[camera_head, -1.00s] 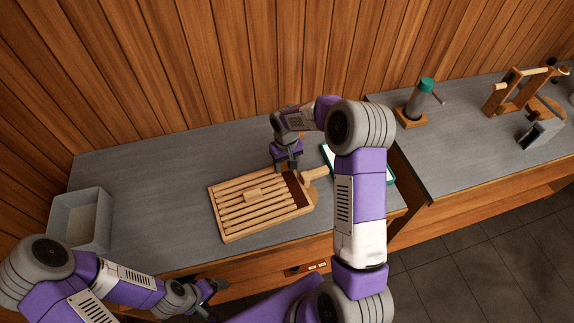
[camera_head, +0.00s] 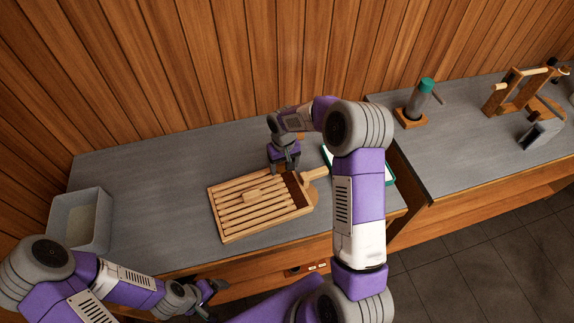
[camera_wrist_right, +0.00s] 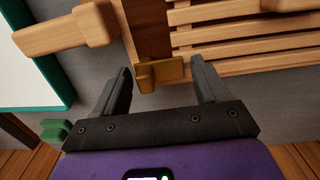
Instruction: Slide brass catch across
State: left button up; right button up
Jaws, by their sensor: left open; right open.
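A slatted wooden board (camera_head: 240,222) with a handle (camera_head: 314,173) and a dark cross strip lies on the grey counter. In the right wrist view, the brass catch (camera_wrist_right: 160,74) sits at the edge of the dark strip (camera_wrist_right: 150,30). My right gripper (camera_head: 286,168) is over the board's far edge by the strip. In its wrist view, its open fingers (camera_wrist_right: 160,88) stand on either side of the catch, with a gap on each side. The catch is too small to make out in the head view. My left gripper (camera_head: 217,290) is open and empty at the counter's front edge.
A green-edged white panel (camera_head: 380,172) lies right of the board, partly behind my right arm. A grey bin (camera_head: 80,222) stands at the left. The right counter holds a green-topped cylinder (camera_head: 422,92) and a wooden frame (camera_head: 515,95). Counter left of the board is clear.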

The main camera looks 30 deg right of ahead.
dwell(0.3)
notch_tip(320, 180, up, 8)
jog(key=p, duration=0.5)
